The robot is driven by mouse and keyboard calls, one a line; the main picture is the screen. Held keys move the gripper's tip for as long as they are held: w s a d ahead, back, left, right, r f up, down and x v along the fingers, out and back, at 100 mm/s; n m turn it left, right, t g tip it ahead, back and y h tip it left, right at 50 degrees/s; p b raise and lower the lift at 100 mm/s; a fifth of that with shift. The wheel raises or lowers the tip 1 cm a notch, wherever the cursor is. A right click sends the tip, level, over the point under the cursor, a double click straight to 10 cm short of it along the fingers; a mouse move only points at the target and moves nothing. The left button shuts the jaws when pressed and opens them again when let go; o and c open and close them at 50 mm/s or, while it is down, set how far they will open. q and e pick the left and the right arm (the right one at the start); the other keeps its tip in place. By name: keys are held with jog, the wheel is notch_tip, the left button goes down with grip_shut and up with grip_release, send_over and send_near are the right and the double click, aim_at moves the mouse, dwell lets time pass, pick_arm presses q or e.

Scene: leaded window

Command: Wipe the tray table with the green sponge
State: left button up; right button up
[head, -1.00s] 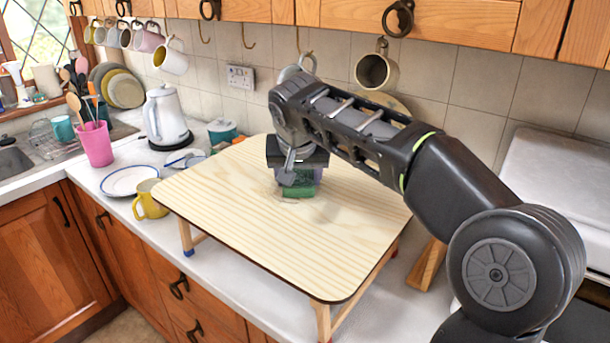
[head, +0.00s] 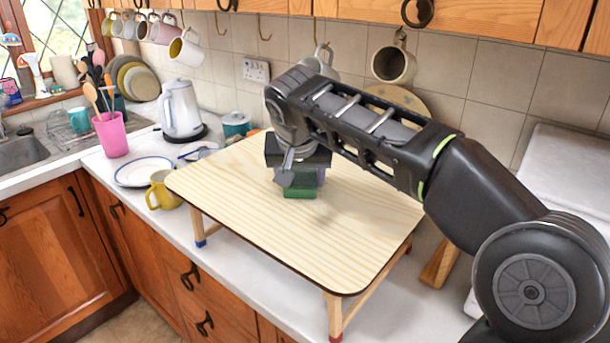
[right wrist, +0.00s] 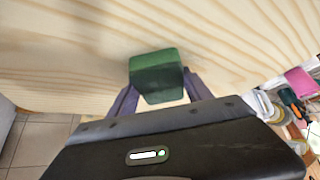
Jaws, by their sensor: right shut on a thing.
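The tray table (head: 350,235) is a pale striped wooden top on short legs, standing on the white counter. The green sponge (head: 299,192) is at the table's surface, left of its middle in the head view. My right gripper (head: 300,180) points down and is shut on the sponge. In the right wrist view the sponge (right wrist: 156,76) sits between the two purple-grey fingers (right wrist: 157,100), against the wood grain. Whether it presses on the top is hard to tell. The head view shows no clear stain on the bare wood. My left gripper is not in view.
A yellow mug (head: 163,190) and a blue-rimmed plate (head: 144,171) stand left of the table. Behind are a white kettle (head: 181,112), a teal container (head: 236,124) and a pink utensil cup (head: 110,135). Mugs hang above. The front of the tabletop is clear.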

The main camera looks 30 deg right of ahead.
jog(key=shift+a, duration=0.15)
jog(key=shift+s+a+f+b, duration=0.1)
jog(key=shift+s+a+b, duration=0.15)
jog(key=shift+a, duration=0.4)
jog(key=shift+s+a, duration=0.25)
jog(key=shift+a, duration=0.7)
jog(key=shift+d, duration=0.2)
jog(key=shift+w+d, duration=0.25)
jog(key=shift+d, duration=0.55)
jog(key=shift+w+d, duration=0.25)
jog(key=shift+d, duration=0.5)
jog(key=shift+d, duration=0.15)
